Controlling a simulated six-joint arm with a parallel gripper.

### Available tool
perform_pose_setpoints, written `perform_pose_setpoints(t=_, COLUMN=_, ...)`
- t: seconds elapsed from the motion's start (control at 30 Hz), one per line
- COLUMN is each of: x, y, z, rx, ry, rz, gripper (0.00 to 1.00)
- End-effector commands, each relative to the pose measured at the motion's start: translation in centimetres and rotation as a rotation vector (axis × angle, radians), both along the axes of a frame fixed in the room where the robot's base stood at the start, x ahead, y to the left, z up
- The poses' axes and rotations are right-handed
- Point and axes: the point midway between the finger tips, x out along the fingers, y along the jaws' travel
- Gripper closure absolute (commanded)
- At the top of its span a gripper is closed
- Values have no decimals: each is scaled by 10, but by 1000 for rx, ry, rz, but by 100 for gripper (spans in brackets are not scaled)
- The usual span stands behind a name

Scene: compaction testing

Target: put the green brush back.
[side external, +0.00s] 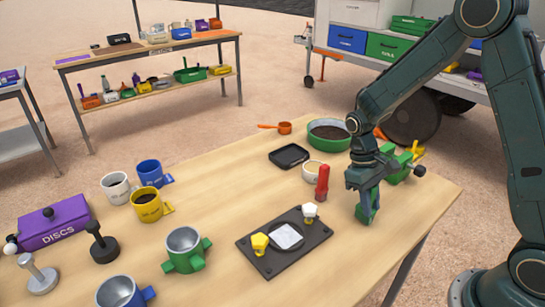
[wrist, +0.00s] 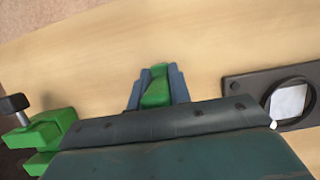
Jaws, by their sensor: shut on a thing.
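My gripper (side external: 367,205) is shut on the green brush (side external: 375,201), near the right end of the table. In the wrist view the green brush (wrist: 156,90) sits between the two blue-grey fingers (wrist: 155,98). Much of the brush is hidden by the fingers and the gripper body, and its bristles cannot be made out. Whether its lower end touches the table is unclear.
A green clamp (side external: 398,167) with a dark knob is just behind my gripper. A red cylinder (side external: 322,182) stands left of it. A black plate (side external: 285,242) with white and yellow knobs lies front left. Cups, a green mould (side external: 184,250) and a purple box (side external: 53,222) are farther left.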

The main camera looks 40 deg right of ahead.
Motion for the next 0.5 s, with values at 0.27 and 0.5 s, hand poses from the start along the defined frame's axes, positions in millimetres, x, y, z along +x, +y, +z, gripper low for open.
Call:
perform_pose_setpoints(t=0.27, x=0, y=0, z=-4, rx=0, ry=1, rz=0, gripper=100)
perform_pose_setpoints(t=0.5, x=0, y=0, z=-7, rx=0, ry=0, rz=0, gripper=100)
